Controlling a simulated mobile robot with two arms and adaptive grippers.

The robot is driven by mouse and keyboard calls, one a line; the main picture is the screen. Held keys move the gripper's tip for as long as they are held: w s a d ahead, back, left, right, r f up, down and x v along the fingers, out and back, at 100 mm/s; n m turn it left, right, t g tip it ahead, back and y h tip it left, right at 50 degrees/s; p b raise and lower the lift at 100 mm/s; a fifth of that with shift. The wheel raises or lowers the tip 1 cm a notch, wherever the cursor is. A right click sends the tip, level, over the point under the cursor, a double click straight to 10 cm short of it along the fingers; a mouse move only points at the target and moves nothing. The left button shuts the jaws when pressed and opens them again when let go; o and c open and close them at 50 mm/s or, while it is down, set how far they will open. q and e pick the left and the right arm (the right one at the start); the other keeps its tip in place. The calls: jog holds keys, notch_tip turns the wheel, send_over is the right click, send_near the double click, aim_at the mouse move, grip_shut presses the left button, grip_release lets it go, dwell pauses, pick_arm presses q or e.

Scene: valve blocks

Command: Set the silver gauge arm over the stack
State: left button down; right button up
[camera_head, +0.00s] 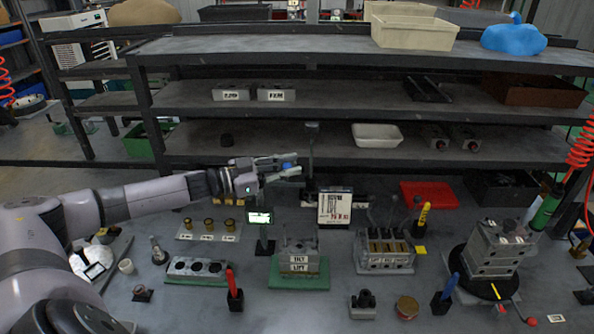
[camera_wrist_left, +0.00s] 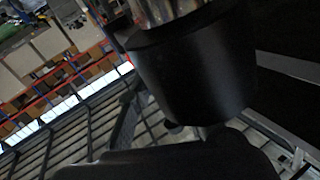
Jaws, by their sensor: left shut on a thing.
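My left gripper (camera_head: 294,167) reaches in from the left and is shut at a thin grey upright post with a small dark top, which I take to be the gauge arm (camera_head: 311,140). The gripper's fingers hide part of the contact. The gauge arm stands behind the stack (camera_head: 300,262), a grey block with "TILT" and "LIFT" labels on a green mat (camera_head: 284,282). The gripper is above and behind the stack, not touching it. In the left wrist view a large black cylindrical part (camera_wrist_left: 195,75) fills the middle and hides the fingertips. My right gripper is not in view.
A small lit screen on a stand (camera_head: 260,217) is left of the stack. A slotted block (camera_head: 385,252) and a tilted block on a black turntable (camera_head: 495,250) stand to the right. Red (camera_head: 235,290) and blue tools stand in front. Shelves (camera_head: 340,97) rise behind.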

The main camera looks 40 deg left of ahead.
pick_arm(q)
jog(key=shift+s+d+m+g+h, duration=0.1)
jog(key=shift+s+m+g+h, duration=0.2)
jog(key=shift+m+g+h, duration=0.25)
jog(key=shift+s+d+m+g+h, duration=0.1)
jog(key=shift+s+m+g+h, duration=0.25)
jog(key=shift+h, duration=0.3)
jog(key=s+m+g+h+b, duration=0.1)
jog(key=g, duration=0.1)
jog(key=s+m+g+h, duration=0.1)
jog(key=m+g, duration=0.1)
jog(key=s+m+g+h+b, duration=0.1)
jog(key=h, duration=0.1)
jog(key=shift+d+m+g+b, duration=0.3)
jog(key=shift+m+g+b, duration=0.05)
jog(key=shift+m+g, duration=0.05)
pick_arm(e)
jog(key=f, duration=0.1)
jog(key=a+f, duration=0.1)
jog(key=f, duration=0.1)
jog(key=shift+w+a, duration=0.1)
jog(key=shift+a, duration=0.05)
pick_arm(q)
jog(key=shift+r, duration=0.1)
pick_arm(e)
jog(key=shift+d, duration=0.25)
